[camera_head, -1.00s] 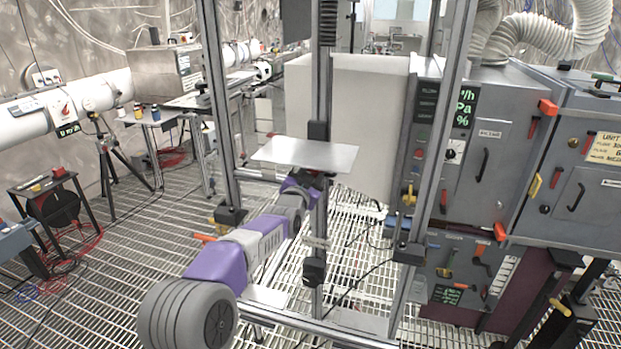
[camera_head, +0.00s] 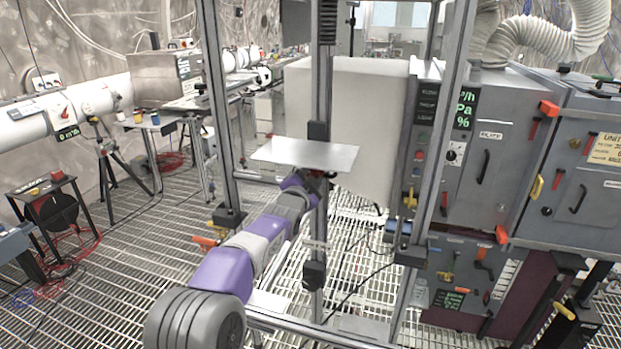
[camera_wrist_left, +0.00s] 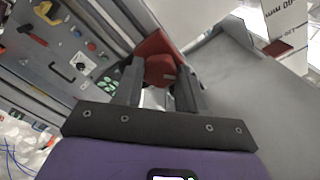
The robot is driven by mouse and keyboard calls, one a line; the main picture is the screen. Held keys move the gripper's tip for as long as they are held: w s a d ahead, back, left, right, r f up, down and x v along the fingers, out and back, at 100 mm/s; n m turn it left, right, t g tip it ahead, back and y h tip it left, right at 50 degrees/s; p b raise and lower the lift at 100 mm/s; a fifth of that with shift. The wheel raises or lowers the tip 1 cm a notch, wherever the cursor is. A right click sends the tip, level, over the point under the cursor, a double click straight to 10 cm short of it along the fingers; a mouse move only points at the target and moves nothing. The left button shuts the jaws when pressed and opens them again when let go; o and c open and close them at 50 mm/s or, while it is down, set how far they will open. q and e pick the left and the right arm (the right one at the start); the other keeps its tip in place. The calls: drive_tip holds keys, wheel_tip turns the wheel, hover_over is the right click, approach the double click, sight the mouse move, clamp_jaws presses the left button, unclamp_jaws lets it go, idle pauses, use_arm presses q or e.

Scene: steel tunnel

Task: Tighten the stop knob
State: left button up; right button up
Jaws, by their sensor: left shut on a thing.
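The red stop knob (camera_wrist_left: 157,66) shows between the two dark fingers of my left gripper (camera_wrist_left: 160,84) in the left wrist view. The fingers are shut on it. In the head view my left gripper (camera_head: 316,178) is just under the flat metal plate (camera_head: 304,153) on the upright post. The plate and the gripper hide most of the knob there. My left arm reaches up to it from the bottom of the picture. My right gripper is not in view.
Grey frame uprights (camera_head: 214,110) stand on both sides of the post. A white box (camera_head: 372,125) is behind it. Grey control cabinets (camera_head: 487,150) with handles stand at the right. A small black table (camera_head: 45,187) is at the left, with open grated floor between.

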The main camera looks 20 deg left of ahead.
use_arm(q)
drive_tip(key=o, duration=1.1)
drive_tip(key=shift+c, duration=0.2)
drive_tip(key=s, duration=0.7)
drive_tip(key=shift+s+a, duration=0.15)
drive_tip(key=shift+s, duration=0.15)
